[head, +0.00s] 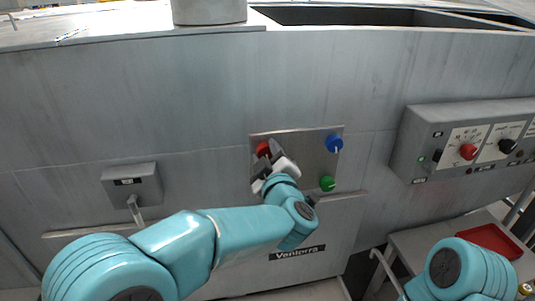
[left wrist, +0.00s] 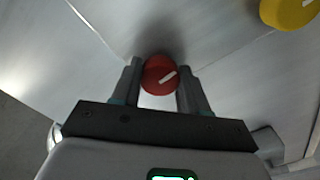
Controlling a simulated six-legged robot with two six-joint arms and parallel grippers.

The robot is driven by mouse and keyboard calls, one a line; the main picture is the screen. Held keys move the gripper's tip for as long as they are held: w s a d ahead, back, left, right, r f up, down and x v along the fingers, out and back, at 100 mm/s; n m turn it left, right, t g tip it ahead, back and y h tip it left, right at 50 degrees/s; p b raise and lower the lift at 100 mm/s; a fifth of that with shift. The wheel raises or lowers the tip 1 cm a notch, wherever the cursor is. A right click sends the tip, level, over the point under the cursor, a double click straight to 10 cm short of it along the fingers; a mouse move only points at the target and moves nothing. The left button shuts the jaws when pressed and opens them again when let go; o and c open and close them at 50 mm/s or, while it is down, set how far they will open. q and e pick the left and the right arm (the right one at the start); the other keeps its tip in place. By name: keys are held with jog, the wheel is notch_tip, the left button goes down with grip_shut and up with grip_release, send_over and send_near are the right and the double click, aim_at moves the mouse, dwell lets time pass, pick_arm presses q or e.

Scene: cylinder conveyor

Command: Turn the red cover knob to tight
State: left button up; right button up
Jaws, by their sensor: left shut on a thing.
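The red cover knob (head: 263,149) sits at the upper left of a metal plate (head: 304,146) on the grey machine wall. My left gripper (head: 272,159) reaches up to it from below and partly covers it. In the left wrist view the red knob (left wrist: 160,75) lies between the two fingers of my left gripper (left wrist: 158,84), which are shut on it. Any tight marking is not readable. My right gripper is out of view; only part of my right arm shows at bottom right.
The plate also carries a blue knob (head: 334,143) and a green knob (head: 327,184). A yellow knob (left wrist: 290,12) shows in the left wrist view. A control box (head: 424,142) with another red knob (head: 468,151) juts out at right. A red tray (head: 490,240) lies below it.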

pick_arm(q)
jog(key=shift+a+r, duration=0.1)
jog(key=shift+r, duration=0.1)
jog(key=o, duration=0.9)
jog(key=shift+o, duration=0.8)
jog(key=shift+w+f, duration=0.1)
jog(key=shift+s+f, duration=0.1)
jog(key=shift+s, duration=0.35)
jog(key=s+d+b, duration=0.3)
jog(key=s+b, duration=0.2)
jog(key=s, duration=1)
